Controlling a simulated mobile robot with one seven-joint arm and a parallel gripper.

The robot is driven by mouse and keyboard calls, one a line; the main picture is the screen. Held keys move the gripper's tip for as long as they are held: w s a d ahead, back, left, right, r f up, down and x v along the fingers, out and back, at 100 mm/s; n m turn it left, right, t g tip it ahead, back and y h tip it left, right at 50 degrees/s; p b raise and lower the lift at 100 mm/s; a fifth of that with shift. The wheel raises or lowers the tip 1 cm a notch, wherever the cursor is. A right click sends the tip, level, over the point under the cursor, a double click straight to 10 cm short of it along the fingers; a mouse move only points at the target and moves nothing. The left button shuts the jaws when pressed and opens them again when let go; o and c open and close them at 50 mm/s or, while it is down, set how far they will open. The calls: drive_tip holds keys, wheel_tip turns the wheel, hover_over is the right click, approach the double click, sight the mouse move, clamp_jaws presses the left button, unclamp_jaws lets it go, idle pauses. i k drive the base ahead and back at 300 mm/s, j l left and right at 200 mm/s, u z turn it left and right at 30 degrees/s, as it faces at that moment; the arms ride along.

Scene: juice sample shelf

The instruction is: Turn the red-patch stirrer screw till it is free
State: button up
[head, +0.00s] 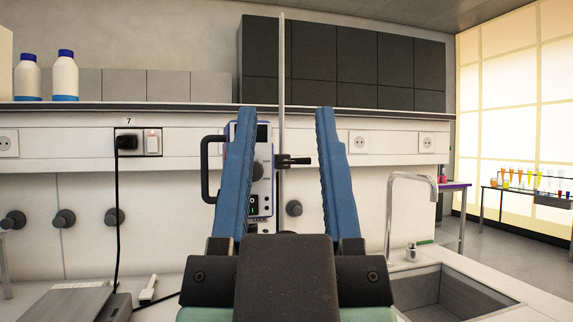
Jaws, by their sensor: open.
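My gripper (285,115) is open, its two blue fingers pointing up and forward, wide apart with nothing between them. Between the fingers, farther off, a thin upright metal rod (281,70) shows. A small black clamp with a screw (297,161) sits on the rod, its end reaching right towards the right finger in the picture. A blue-edged device (262,172) with a dial and a black side handle (205,170) stands behind the left finger, which hides part of it. I cannot make out a red patch on any screw. The rod's foot is hidden by my gripper.
A sink (450,292) with a curved tap (390,215) is at right. A grey flat device (70,302) and a black cable (117,215) are at left. A shelf edge (180,107) crosses behind, with white bottles (65,77). A test-tube table (535,195) stands far right.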

sight(285, 162)
drive_tip(key=i+j, duration=0.15)
drive_tip(key=j, duration=0.2)
drive_tip(key=i+j, duration=0.1)
drive_tip(key=j, duration=0.25)
drive_tip(key=k+l, duration=0.15)
drive_tip(key=l, duration=0.2)
drive_tip(key=k+l, duration=0.1)
drive_tip(key=l, duration=0.3)
drive_tip(key=i+l, duration=0.85)
drive_tip(key=l+z, duration=0.05)
drive_tip(key=l, duration=0.05)
